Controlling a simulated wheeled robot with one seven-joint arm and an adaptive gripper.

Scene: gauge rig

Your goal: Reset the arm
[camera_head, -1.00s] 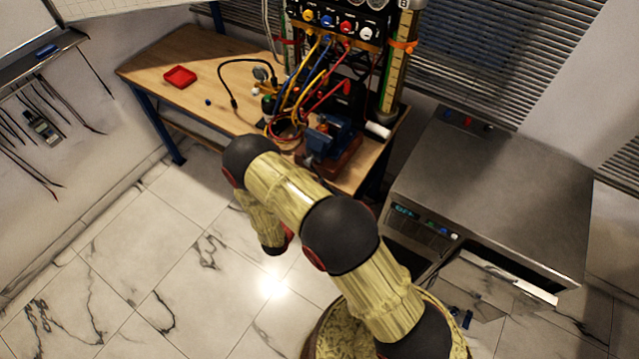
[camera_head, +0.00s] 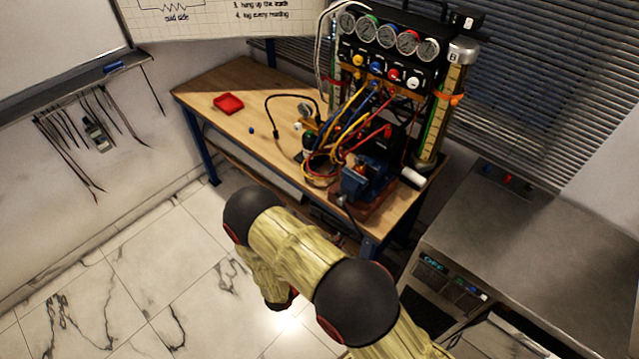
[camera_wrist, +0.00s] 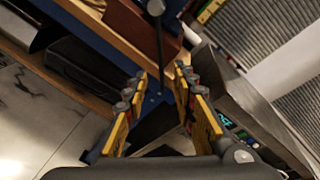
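My arm (camera_head: 285,240) shows in the head view, folded in front of the workbench, with its far end hanging low over the floor. The gripper itself is hidden there behind the arm links. In the wrist view my gripper (camera_wrist: 165,112) has its two yellow-padded fingers apart, with nothing held between them. Beyond the fingers are the blue bench leg and the bench edge (camera_wrist: 115,35).
The wooden workbench (camera_head: 215,85) carries a red tray (camera_head: 228,103), a blue vise (camera_head: 362,180), cables and a gauge panel (camera_head: 385,45). A grey metal cabinet (camera_head: 540,250) stands at the right. The marble floor (camera_head: 130,270) at left is clear.

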